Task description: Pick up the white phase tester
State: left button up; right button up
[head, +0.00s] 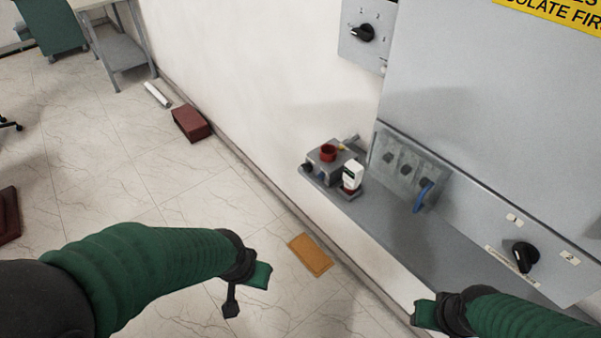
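The white phase tester (353,174) appears to be the small upright white block with a dark mark and a red-and-dark lower part, on the left end of the grey shelf (372,213). My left gripper (247,289) is left of and below it in the picture, apart from it, with its two fingers spread and nothing between them. My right gripper (424,315) is at the bottom, right of and below the tester and apart from it. Only one green finger of it shows clearly, so its opening is hidden.
A grey box with a red ring (328,153) stands close behind the tester. A panel with a blue lever (422,196) and a black knob (525,256) rises at right. An orange-brown block (311,255) and a dark red box (191,122) lie on the floor.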

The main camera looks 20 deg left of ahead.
aim_at(353, 172)
jog(key=i+j, duration=0.15)
jog(key=j, duration=0.25)
jog(key=i+j, duration=0.15)
jog(key=j, duration=0.25)
jog(key=i+j+z, duration=0.1)
jog(key=j, duration=0.35)
jog(key=i+j, duration=0.2)
jog(key=j, duration=0.2)
jog(key=i, duration=0.45)
